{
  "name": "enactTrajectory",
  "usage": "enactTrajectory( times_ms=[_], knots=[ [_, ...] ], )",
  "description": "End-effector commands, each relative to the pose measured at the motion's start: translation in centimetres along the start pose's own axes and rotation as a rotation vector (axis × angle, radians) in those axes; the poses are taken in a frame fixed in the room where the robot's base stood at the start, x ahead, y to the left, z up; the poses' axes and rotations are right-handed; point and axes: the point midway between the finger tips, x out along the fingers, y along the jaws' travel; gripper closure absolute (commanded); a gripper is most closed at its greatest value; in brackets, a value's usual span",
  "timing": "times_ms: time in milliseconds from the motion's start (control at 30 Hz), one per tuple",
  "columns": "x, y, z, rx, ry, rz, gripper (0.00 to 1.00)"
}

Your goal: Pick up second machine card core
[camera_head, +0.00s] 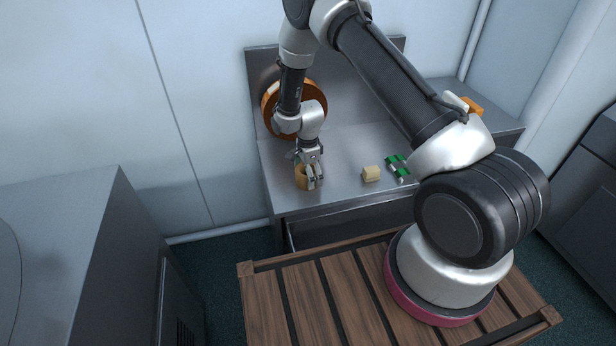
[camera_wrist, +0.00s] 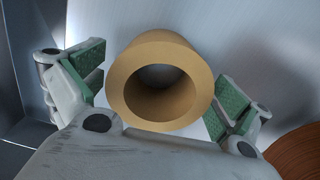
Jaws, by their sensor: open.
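A tan cardboard core (camera_wrist: 125,92), a short hollow tube, stands upright on the metal table. In the wrist view its round open end faces the camera. My gripper (camera_wrist: 155,88) is open, with one green-padded finger on each side of the core. A narrow gap shows on the left side; on the right the pad is very close, and I cannot tell whether it touches. In the head view the core (camera_head: 301,178) is partly hidden behind my gripper (camera_head: 309,177) at the table's left front.
The metal table (camera_head: 340,150) has a raised back panel. A large orange-brown roll (camera_head: 270,103) stands behind my gripper. A small beige block (camera_head: 371,174) and a green-and-white item (camera_head: 398,166) lie to the right. An orange thing (camera_head: 472,105) is at the far right.

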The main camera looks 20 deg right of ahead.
Motion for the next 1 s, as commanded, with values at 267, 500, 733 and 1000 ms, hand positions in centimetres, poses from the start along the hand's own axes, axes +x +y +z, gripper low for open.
enactTrajectory(
  times_ms=[267,500,733,1000],
  knots=[
    [-0.1,0.0,0.0,0.000,0.000,0.000,0.33],
    [-0.1,0.0,0.0,0.000,0.000,0.000,0.53],
    [-1.2,-0.1,0.0,0.000,0.000,-0.003,0.53],
    [-6.8,-0.1,0.0,0.000,0.000,-0.004,0.53]
  ],
)
